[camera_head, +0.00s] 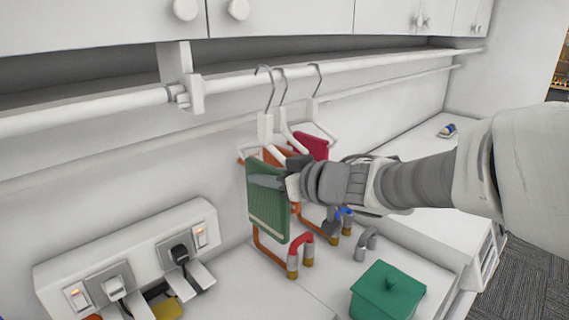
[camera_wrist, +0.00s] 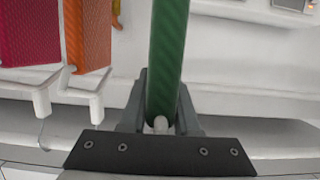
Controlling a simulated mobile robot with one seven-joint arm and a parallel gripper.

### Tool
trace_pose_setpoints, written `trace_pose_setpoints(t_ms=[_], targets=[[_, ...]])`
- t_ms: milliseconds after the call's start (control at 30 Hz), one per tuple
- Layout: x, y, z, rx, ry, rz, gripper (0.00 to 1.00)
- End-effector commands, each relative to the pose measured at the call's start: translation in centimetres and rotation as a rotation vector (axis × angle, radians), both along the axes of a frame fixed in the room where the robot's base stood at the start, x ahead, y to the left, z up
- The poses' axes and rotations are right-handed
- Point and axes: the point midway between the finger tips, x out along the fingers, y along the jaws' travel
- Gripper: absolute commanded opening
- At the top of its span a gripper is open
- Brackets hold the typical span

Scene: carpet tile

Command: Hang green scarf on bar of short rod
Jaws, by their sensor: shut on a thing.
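The green scarf (camera_head: 267,212) hangs flat and upright in front of the wall, below the hangers. My gripper (camera_head: 284,178) is shut on it from the right; the scarf also stands between the fingers (camera_wrist: 160,112) in the wrist view, seen edge-on (camera_wrist: 168,55). A long white rail (camera_head: 235,81) runs under the cupboards, with a bracket (camera_head: 190,92) on it. I cannot tell which part is the short rod. The front hanger (camera_head: 265,128) is close above the scarf; whether the scarf touches it is unclear.
Behind the scarf, orange (camera_wrist: 88,35) and magenta (camera_wrist: 28,30) cloths hang on white hangers. Hook-shaped pieces, one red (camera_head: 301,240), stand on the counter below. A green lidded box (camera_head: 388,292) is at front right. A power strip (camera_head: 130,260) is at left.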

Motion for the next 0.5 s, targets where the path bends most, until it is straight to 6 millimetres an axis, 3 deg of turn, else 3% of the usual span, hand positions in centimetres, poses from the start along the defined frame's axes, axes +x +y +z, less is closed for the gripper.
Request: trace_pose_setpoints(t_ms=[500], targets=[[-4.2,-4.8,0.0,0.000,0.000,-0.002,0.00]])
